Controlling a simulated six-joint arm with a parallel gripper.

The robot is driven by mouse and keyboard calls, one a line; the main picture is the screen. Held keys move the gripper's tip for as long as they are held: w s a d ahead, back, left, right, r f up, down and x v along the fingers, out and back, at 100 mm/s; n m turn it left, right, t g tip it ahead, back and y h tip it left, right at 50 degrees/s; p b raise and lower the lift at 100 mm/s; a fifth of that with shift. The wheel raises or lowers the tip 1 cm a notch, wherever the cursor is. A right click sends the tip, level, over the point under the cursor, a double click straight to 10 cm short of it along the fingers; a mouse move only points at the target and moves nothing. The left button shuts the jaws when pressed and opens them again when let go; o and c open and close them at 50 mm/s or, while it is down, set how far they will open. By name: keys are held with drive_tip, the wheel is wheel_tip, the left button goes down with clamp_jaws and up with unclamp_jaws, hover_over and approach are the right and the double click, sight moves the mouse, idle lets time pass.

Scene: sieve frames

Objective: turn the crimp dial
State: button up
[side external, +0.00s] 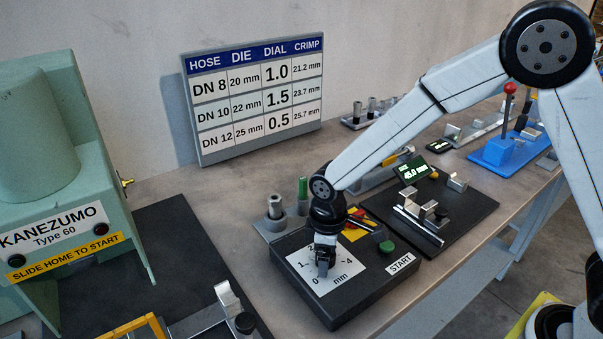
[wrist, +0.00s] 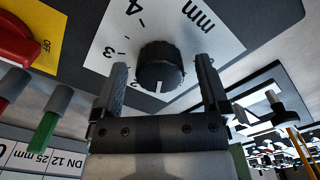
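The crimp dial is a black ribbed knob (wrist: 160,66) with a white pointer line, on a white scale plate (wrist: 95,52). In the wrist view the pointer faces my palm, close beside the partly covered 2; 3 and 4 are readable farther around. My gripper (wrist: 164,90) is open, with one finger on each side of the knob and a visible gap on both sides. In the side view my gripper (side external: 324,268) points down over the scale plate (side external: 345,284) on the black control box (side external: 345,313) and hides the knob.
The box also carries a green START button (side external: 387,247) and a red switch (side external: 353,214). Posts, one green (side external: 302,188), stand behind it. A settings chart (side external: 255,90) leans on the wall. A green Kanezumo press (side external: 50,150) is at left; a black fixture plate (side external: 460,222) is at right.

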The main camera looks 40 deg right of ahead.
drive_tip(key=shift+r, duration=0.15)
drive_tip(key=shift+r, duration=3.75)
drive_tip(key=s+d+f+m+t, duration=0.2)
drive_tip(key=s+d+m, duration=0.7)
drive_tip(key=d, duration=0.5)
drive_tip(key=shift+s+d+t, duration=0.25)
drive_tip(key=shift+s+t, duration=0.05)
drive_tip(key=shift+s, duration=0.95)
